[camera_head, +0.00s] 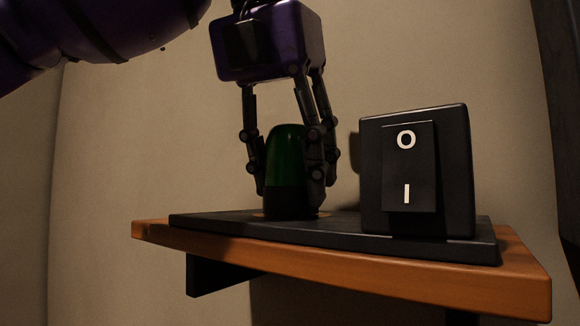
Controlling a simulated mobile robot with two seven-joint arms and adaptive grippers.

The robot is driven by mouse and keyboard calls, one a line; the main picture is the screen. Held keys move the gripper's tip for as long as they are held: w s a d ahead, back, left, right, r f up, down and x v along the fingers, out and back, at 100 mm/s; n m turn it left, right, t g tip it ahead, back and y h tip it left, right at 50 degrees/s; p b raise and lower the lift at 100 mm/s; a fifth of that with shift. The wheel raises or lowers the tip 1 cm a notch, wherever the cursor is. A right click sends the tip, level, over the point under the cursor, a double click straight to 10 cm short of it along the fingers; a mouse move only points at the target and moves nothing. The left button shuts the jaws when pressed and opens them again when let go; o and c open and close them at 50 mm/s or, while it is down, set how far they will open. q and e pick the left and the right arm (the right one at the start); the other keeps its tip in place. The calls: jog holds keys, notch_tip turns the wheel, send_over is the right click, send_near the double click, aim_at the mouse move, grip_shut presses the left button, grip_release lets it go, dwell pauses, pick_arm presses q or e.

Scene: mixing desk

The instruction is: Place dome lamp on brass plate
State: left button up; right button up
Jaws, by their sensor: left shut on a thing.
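The dome lamp (284,155) has a green dome and a dark base, and stands upright low over the black board. My left gripper (288,192) comes down from above and is shut on it, with fingers on both sides near the base. A thin brownish rim, seemingly the brass plate (325,214), shows at the foot of the lamp. The lamp hides most of it, and I cannot tell whether the two touch. My right gripper is not in view.
A black switch box (456,180) with a rocker marked O and I stands close to the right of the lamp. The black board (215,223) lies on a wooden shelf (150,229) against a beige wall. The board's left part is clear.

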pick_arm(q)
jog(key=o, duration=1.3)
jog(key=shift+f, duration=0.15)
jog(key=shift+o, duration=0.2)
jog(key=v, duration=1.2)
